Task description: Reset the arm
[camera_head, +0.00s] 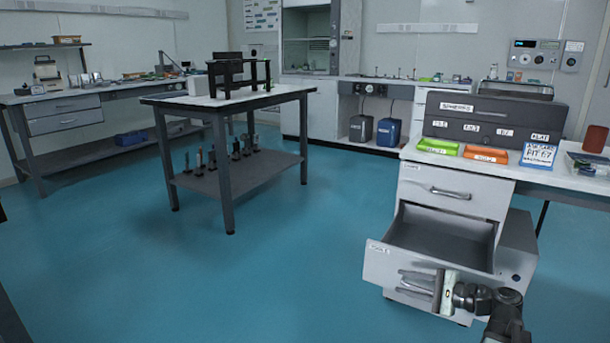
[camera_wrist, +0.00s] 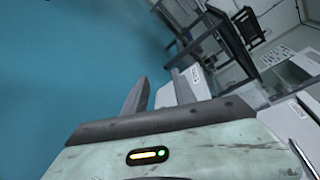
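My gripper (camera_head: 415,282) is at the lower right in the head view, in front of the pulled-out lower drawer (camera_head: 377,262) of the white cabinet. Its fingers overlap the drawer's front near the handle; I cannot tell whether they touch it. In the wrist view my gripper (camera_wrist: 160,76) has its two grey fingers apart, with blue floor showing between them and nothing held. The drawer's inside is grey and looks empty. My arm comes in from the bottom right.
The upper drawer (camera_head: 448,190) is shut. The counter (camera_head: 410,152) above holds a dark case (camera_head: 495,118), a green bin (camera_head: 437,147) and an orange bin (camera_head: 487,153). A dark-legged table (camera_head: 225,165) stands mid-left. The blue floor (camera_head: 200,280) between is clear.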

